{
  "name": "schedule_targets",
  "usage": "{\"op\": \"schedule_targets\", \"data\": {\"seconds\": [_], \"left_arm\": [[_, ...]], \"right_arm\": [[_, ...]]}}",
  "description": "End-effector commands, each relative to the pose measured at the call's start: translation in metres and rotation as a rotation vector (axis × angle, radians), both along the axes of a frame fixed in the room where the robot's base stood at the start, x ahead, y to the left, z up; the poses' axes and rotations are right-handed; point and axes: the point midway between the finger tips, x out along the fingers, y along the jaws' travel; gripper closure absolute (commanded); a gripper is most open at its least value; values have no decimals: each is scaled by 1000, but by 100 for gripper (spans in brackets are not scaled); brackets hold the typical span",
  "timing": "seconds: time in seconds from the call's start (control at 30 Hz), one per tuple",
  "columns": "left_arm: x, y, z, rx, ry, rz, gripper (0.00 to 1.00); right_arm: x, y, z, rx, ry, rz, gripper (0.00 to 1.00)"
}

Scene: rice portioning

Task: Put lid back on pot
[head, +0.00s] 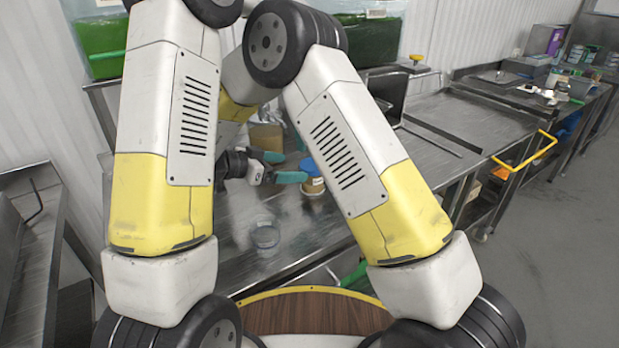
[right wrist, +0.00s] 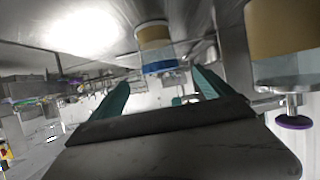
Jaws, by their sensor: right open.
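My right gripper (head: 294,168) is open, its two teal fingers spread and pointing right above the steel table. It also shows in the right wrist view (right wrist: 161,82). A small tan jar with a blue lid (head: 313,184) stands close by the fingertips. In the upside-down right wrist view, the jar (right wrist: 152,36) lies ahead between the fingers, with its blue lid on. I cannot tell whether the fingers touch it. No pot or separate pot lid can be made out for certain. My left gripper is not in view.
A clear container with tan contents (head: 266,137) stands behind my right gripper, partly hidden. A glass bowl (head: 265,236) sits near the front of the steel table (head: 300,228). Green-filled bins (head: 98,40) stand at the back. My arm links hide much of the table.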

Motion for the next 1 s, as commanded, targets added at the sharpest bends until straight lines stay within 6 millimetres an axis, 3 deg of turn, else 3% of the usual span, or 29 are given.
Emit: {"op": "schedule_targets", "data": {"seconds": [0.27, 0.7, 1.0], "left_arm": [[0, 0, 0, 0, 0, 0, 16], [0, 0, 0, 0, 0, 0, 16], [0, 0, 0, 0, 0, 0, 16]], "right_arm": [[3, -5, -2, 0, 1, -2, 9], [36, -51, -26, 1, 1, -1, 9], [42, -59, -30, 0, 0, 0, 9]]}}
